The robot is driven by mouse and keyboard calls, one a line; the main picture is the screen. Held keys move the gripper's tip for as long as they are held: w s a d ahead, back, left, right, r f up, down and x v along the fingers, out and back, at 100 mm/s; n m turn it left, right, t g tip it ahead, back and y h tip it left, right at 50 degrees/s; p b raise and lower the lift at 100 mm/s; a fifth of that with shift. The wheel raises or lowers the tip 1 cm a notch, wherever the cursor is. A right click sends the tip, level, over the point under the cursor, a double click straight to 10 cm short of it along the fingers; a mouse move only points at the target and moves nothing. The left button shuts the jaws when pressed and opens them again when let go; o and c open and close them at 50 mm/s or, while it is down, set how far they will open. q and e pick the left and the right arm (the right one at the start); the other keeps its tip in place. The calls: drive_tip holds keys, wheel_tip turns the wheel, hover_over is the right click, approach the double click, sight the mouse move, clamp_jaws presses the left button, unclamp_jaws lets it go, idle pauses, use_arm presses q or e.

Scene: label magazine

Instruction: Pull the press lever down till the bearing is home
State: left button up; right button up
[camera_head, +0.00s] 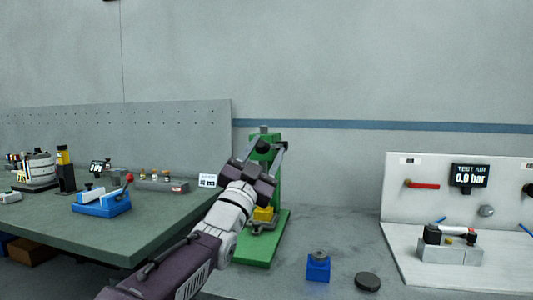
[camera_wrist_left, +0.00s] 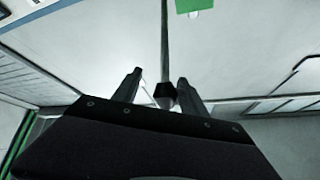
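The green press (camera_head: 262,250) stands on the bench in the middle of the head view, partly hidden by my left arm. My left gripper (camera_head: 266,152) is raised in front of the press's upper part, its fingers apart. In the left wrist view the press lever (camera_wrist_left: 164,45) is a thin grey rod ending in a dark knob (camera_wrist_left: 165,92). The knob shows between the open fingers, nearer one of them; I cannot tell whether they touch. A yellow part (camera_head: 263,214) sits low in the press. I cannot make out the bearing there. My right gripper is out of view.
A blue block with a grey round top (camera_head: 318,268) and a dark disc (camera_head: 368,281) lie right of the press. A test panel (camera_head: 435,187) reading 0.0 bar stands at the right.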

use_arm(q)
drive_tip(key=shift+s+a, duration=0.1)
idle(0.4)
drive_tip(key=shift+s+f, duration=0.15)
drive_tip(key=shift+f, duration=0.15)
drive_tip(key=b+v, duration=0.1)
drive_tip(key=v, duration=0.7)
drive_tip(key=shift+s, duration=0.15)
drive_tip(key=shift+a, duration=0.1)
